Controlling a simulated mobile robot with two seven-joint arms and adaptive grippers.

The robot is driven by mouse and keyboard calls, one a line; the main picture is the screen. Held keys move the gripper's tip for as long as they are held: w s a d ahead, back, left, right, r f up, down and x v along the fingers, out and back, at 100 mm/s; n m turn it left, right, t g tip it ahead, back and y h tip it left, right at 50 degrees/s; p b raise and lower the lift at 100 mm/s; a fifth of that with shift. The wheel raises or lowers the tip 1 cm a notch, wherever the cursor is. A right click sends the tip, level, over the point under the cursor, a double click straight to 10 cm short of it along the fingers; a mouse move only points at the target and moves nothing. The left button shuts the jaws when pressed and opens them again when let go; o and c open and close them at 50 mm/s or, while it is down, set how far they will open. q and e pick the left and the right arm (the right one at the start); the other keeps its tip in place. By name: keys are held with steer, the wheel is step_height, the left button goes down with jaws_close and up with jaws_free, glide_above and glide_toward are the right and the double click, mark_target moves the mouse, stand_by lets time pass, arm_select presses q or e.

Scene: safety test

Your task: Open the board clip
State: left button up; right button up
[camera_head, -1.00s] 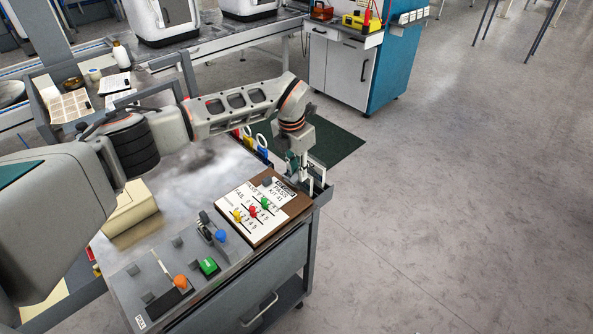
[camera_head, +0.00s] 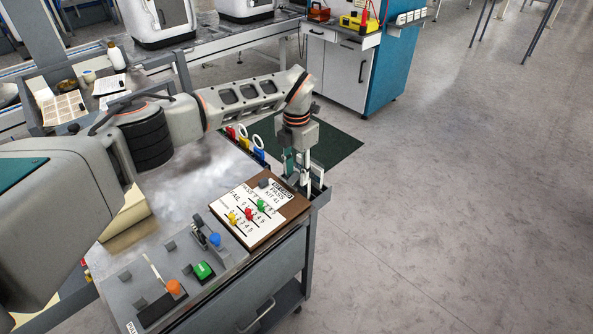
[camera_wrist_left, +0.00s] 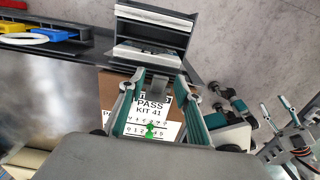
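The brown clipboard (camera_head: 281,223) lies on the bench's right part, holding a white sheet marked "PASS KIT 41". A small dark clip (camera_head: 265,183) sits at its far edge; its open or shut state is too small to tell. My left gripper (camera_head: 302,183) points down just beyond the board's far right corner. In the left wrist view my left gripper (camera_wrist_left: 158,84) has its two teal-padded fingers apart, with the clipboard's printed sheet (camera_wrist_left: 152,106) showing between them and nothing visibly held. My right gripper does not show in the head view.
A grey holder (camera_head: 321,193) stands at the bench corner beside my left gripper. Coloured pegs stand on the sheet. A blue knob (camera_head: 215,239), green button (camera_head: 203,271) and orange-handled lever (camera_head: 174,287) occupy the near panel. Open floor lies to the right.

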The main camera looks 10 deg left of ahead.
mark_target(296, 174)
arm_select(q)
step_height(296, 174, up, 12)
stand_by(0.6)
